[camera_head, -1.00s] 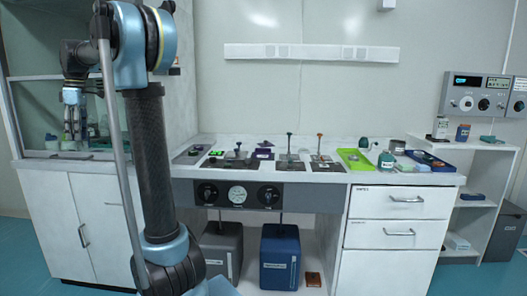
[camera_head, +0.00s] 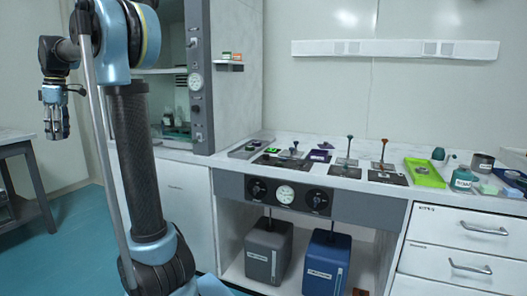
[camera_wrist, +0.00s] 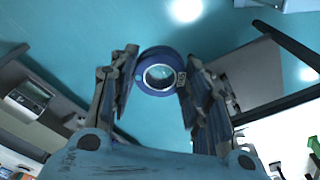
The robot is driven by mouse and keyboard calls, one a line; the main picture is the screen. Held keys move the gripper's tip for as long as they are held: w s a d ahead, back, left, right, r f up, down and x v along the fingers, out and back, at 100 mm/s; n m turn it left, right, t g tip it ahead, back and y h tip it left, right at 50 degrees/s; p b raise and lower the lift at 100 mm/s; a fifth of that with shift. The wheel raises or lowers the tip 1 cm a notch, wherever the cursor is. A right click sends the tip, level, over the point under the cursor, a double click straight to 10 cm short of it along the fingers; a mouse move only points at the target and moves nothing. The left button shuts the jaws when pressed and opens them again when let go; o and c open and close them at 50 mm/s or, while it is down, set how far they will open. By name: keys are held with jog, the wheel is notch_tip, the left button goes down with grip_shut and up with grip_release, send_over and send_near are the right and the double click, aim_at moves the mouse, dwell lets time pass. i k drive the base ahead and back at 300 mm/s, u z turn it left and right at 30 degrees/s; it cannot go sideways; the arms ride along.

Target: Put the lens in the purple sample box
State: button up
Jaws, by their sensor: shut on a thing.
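The lens (camera_wrist: 160,73), a dark blue ring with clear glass in its middle, sits between the fingertips of my gripper (camera_wrist: 158,85) in the wrist view. The fingers are shut on it. In the head view my gripper (camera_head: 56,122) hangs at the left, fingers down, over open floor and well away from the bench; the lens cannot be made out there. A small purple item (camera_head: 320,156) lies at the back of the white bench; it is too small to tell whether it is the purple sample box.
The white bench (camera_head: 345,200) carries posts on dark plates, a lime-green tray (camera_head: 424,173) and a teal bottle (camera_head: 463,180). A fume hood (camera_head: 200,80) stands at its left. A grey table (camera_head: 20,140) is at the far left. Teal floor lies open between them.

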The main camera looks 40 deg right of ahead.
aim_at(318, 157)
jog(key=z, duration=0.05)
jog(key=k, duration=1.65)
jog(key=z, duration=1.8)
jog(key=i, duration=1.7)
jog(key=u, duration=0.05)
